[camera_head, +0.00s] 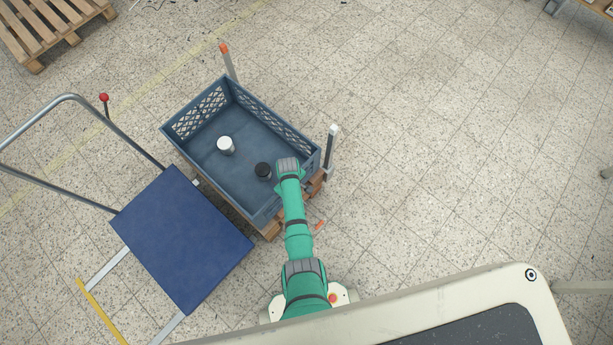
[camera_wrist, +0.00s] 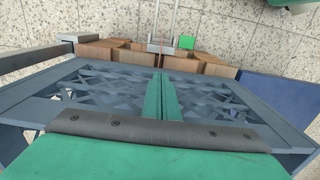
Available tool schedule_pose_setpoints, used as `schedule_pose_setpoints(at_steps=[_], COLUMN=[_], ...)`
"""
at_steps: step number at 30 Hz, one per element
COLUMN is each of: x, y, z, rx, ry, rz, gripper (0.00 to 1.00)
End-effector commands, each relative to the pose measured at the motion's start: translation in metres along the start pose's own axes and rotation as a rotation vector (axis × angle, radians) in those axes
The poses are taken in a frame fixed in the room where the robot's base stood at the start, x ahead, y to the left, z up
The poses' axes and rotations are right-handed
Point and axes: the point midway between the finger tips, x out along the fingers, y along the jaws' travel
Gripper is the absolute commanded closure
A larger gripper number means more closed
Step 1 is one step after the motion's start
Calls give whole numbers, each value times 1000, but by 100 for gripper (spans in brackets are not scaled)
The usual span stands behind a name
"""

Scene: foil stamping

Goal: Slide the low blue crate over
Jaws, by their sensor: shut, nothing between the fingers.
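The low blue crate (camera_head: 222,163) stands on a wooden pallet (camera_head: 271,229), with latticed walls and an open top. In the wrist view a latticed wall of the crate (camera_wrist: 215,102) spans the picture. My green gripper (camera_wrist: 160,78) is shut and empty, its fingers in front of that wall. I cannot tell whether they touch it. In the head view my arm reaches over the crate's near right end, and my wrist hides the fingertips.
A cart with a blue deck (camera_head: 182,238) and a tubular handle stands close at the crate's left. An orange-topped post (camera_head: 229,62) and a white-topped post (camera_head: 330,150) flank the crate. Another pallet (camera_head: 40,30) lies at the upper left. The floor (camera_head: 450,150) to the right is clear.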

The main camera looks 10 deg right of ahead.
Motion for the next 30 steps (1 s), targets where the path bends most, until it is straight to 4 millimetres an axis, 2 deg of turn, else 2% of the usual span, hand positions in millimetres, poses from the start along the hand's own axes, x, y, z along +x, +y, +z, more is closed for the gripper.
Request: schedule_pose_setpoints(at_steps=[4, 16, 20, 24, 30], x=[-1, -1, 0, 0, -36], y=[-3, -3, -2, 2, 6], z=[-8, -6, 4, 28, 28], rx=[-10, -10, -11, -5, -1], ry=[2, 2, 2, 0, 4], rz=[2, 1, 1, 0, 3], gripper=[100, 100, 100, 100, 100])
